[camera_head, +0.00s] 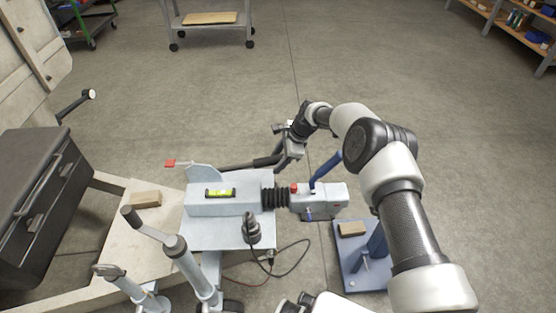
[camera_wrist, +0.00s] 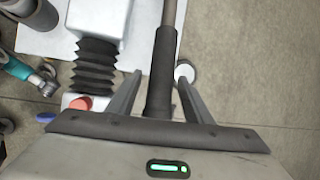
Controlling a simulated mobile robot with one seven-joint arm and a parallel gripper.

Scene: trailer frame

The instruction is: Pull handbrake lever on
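The handbrake lever is a metal bar with a black grip (camera_head: 266,161), lying low beside the pale grey drawbar housing (camera_head: 230,207). In the wrist view the black grip (camera_wrist: 160,70) runs up the middle, and the bare bar continues beyond it. My gripper (camera_head: 284,155) is at the grip's free end. In the wrist view its two fingers (camera_wrist: 160,78) stand on either side of the grip, with narrow gaps visible. It is open around the grip, not closed on it. The lever's pivot end is partly hidden behind a grey plate in the head view.
The coupling head (camera_head: 322,202) has a blue handle (camera_head: 326,168) and a red button (camera_head: 294,188), close to my arm. A black bellows (camera_head: 275,198) joins it to the housing. A blue stand (camera_head: 365,262) stands at right. Floor behind the lever is clear.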

